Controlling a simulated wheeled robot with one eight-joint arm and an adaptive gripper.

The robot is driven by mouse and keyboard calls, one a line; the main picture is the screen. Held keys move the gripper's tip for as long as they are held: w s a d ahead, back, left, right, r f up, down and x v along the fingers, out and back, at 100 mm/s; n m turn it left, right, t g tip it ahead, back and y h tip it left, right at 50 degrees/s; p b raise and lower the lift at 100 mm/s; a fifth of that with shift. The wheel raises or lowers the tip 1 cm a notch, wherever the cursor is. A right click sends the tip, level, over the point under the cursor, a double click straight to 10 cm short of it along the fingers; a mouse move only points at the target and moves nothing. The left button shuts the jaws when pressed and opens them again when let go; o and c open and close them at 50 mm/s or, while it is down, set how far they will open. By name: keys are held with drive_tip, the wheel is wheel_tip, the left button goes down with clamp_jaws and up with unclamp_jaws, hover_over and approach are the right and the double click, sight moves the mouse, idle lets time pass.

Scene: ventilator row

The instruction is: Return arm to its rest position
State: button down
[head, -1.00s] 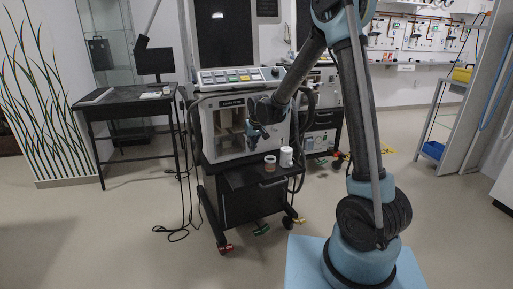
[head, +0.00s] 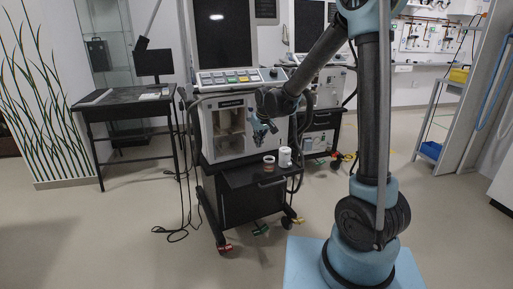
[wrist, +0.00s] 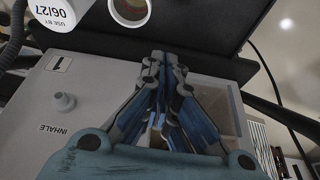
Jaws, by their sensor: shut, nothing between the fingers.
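My gripper (head: 259,138) hangs in front of the ventilator (head: 229,128), above its front shelf (head: 240,178). In the wrist view my gripper (wrist: 160,58) has its fingers brought together at the tips, with nothing between them. The ventilator's front panel (wrist: 95,90) fills much of that view, with an "INHALE" port (wrist: 64,102) at the left. My arm rises from its base and bends over toward the ventilator.
A white container (head: 285,157) and a small brown-filled cup (head: 268,163) stand on the shelf, just below my gripper. A dark desk (head: 125,108) is at the left. A second ventilator cart (head: 325,95) is behind. The floor at the front left is clear.

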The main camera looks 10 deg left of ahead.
drive_tip(key=s+d+r+m, duration=0.1)
drive_tip(key=s+d+r, duration=0.25)
drive_tip(key=d, duration=0.45)
drive_tip(key=s+d+r+m+h, duration=0.1)
drive_tip(key=s+d+r, duration=0.1)
drive_tip(key=s+d, duration=0.45)
drive_tip(key=s+d+r+m, duration=0.1)
drive_tip(key=s+d+r, duration=0.2)
drive_tip(key=d, duration=0.6)
drive_tip(key=s+d+f+m, duration=0.1)
drive_tip(key=s+d+f, duration=0.1)
drive_tip(key=s+d, duration=0.2)
drive_tip(key=s+d+f+m+g+h, duration=0.1)
drive_tip(key=s+d+f, duration=0.2)
drive_tip(key=s, duration=0.5)
drive_tip(key=s+d+f+m, duration=0.1)
drive_tip(key=s+d+f, duration=0.1)
drive_tip(key=s+d, duration=0.4)
drive_tip(key=shift+s+f, duration=0.35)
drive_tip(key=shift+s, duration=0.15)
